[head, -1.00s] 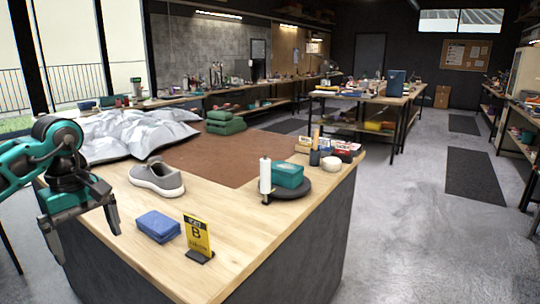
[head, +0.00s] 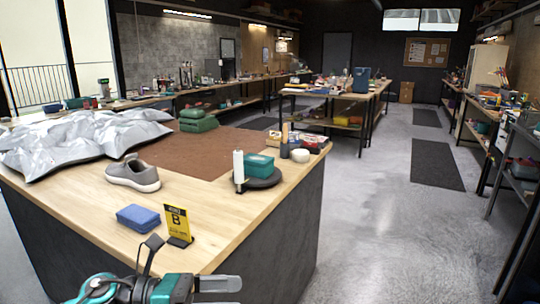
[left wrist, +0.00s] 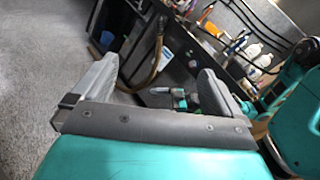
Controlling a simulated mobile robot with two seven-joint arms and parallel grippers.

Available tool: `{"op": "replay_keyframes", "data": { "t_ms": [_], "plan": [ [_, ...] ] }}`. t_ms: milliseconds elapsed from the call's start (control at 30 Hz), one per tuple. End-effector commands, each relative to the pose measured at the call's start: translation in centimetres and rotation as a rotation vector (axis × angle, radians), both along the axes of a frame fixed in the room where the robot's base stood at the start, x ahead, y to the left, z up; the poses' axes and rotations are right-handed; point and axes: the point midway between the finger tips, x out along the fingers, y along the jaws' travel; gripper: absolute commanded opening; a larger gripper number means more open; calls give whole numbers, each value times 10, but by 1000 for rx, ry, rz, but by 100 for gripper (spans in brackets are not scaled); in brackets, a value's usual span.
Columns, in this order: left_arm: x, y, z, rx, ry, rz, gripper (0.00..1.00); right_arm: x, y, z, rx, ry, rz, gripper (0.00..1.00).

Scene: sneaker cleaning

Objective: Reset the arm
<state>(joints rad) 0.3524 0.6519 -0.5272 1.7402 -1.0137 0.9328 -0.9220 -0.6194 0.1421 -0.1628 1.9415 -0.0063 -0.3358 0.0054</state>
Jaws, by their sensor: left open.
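My left gripper (head: 238,292) shows at the bottom edge of the head view, low in front of the workbench, with its grey fingers pointing right. In the left wrist view it (left wrist: 157,70) is open, with nothing between its fingers. Most of the left arm is cut off by the lower frame edge. My right gripper does not show in the head view. A teal arm part of mine shows at the right of the left wrist view.
The workbench (head: 90,203) holds a grey sneaker (head: 133,174), a blue sponge (head: 138,218), a yellow "B" sign (head: 177,222), a teal box (head: 256,164), green folded cloths (head: 197,121) and silver sheeting (head: 75,137). Open floor (head: 385,220) lies to the right.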

Motion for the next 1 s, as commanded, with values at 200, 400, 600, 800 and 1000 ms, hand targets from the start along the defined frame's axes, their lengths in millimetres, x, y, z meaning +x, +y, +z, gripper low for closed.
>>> {"op": "replay_keyframes", "data": {
  "t_ms": [200,400,600,800,1000],
  "plan": [
    [11,7,-18,-619,734,377,100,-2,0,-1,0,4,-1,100],
    [-4,58,-107,-1163,1459,739,100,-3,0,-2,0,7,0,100],
    [-72,92,-206,-1620,2015,1055,100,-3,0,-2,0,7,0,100],
    [-118,98,-245,-1825,2234,1203,100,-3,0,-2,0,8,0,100],
    [-123,99,-249,1823,-2226,-1203,100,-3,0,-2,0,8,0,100]
  ]
}}
